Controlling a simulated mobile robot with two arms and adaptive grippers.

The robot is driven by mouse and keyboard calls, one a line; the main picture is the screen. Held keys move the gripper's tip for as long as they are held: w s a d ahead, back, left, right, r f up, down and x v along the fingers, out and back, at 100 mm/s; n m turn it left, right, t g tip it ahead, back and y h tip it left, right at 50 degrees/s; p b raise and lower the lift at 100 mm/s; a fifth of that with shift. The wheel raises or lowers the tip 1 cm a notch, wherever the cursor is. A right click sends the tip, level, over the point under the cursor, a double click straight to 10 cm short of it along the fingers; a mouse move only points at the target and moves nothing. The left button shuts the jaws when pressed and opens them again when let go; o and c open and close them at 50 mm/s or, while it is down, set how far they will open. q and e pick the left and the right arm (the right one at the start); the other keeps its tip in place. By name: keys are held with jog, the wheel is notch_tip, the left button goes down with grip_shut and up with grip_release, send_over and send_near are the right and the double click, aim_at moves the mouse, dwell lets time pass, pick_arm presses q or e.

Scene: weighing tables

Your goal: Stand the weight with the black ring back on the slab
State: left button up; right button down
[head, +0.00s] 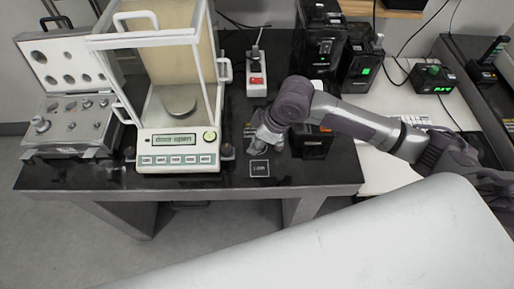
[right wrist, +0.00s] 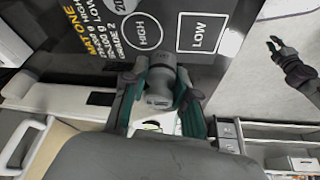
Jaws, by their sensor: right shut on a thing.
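My right gripper (head: 264,143) is low over the black tabletop, right of the balance. In the right wrist view it is shut on a grey metal weight (right wrist: 160,86), with a finger on each side. Behind the weight is a black surface with white print (right wrist: 110,30), a circle marked HIGH and a square marked LOW. The LOW square (head: 260,168) also shows in the head view, just in front of the gripper. Whether the weight touches the surface is unclear. My left gripper (right wrist: 284,50) shows small at the right wrist view's edge.
The balance (head: 178,140) reads "door open"; its pan (head: 179,103) looks empty. An open weight case (head: 70,125) stands left of it. A power strip (head: 257,80) and black devices (head: 322,45) stand behind my right arm. The table's front edge is close.

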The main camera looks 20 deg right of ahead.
aim_at(257, 156)
jog(key=shift+f, duration=1.9)
jog(key=c, duration=0.9)
grip_release()
jog(key=shift+s+f, duration=0.1)
jog(key=shift+f, duration=0.05)
jog(key=v, duration=1.2)
jog(key=shift+d, duration=0.1)
